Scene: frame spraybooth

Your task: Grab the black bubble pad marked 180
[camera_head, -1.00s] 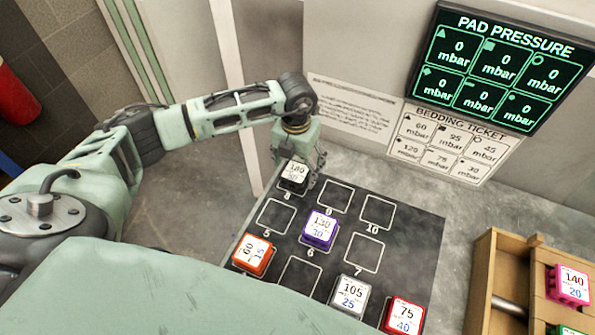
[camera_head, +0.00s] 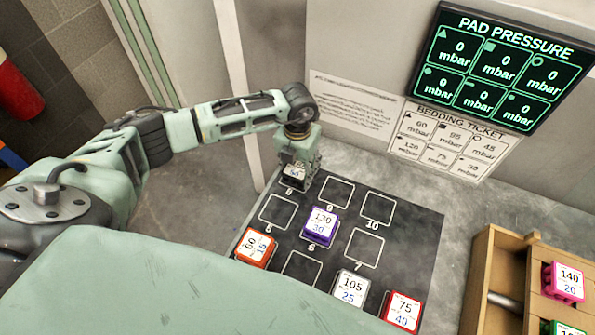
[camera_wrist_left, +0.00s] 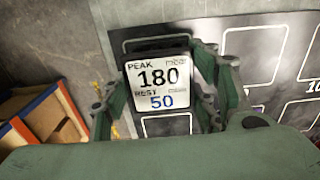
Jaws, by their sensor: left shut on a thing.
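The black bubble pad marked 180 (camera_wrist_left: 158,84) fills the space between the fingers in the left wrist view, its white label reading PEAK 180, REST 50. In the head view the pad (camera_head: 294,175) is at square 8, at the far left of the black mat (camera_head: 414,235). My left gripper (camera_head: 297,166) comes down on it from above and is shut on its sides; its fingers also show in the left wrist view (camera_wrist_left: 160,95). I cannot tell whether the pad still touches the mat. My right gripper is not in view.
On the mat are an orange pad (camera_head: 255,248), a purple pad (camera_head: 320,226), a grey pad (camera_head: 349,289) and a red pad (camera_head: 402,311). A wooden rack (camera_head: 487,262) with a pink pad (camera_head: 566,283) stands at the right. The pressure screen (camera_head: 498,66) is on the back wall.

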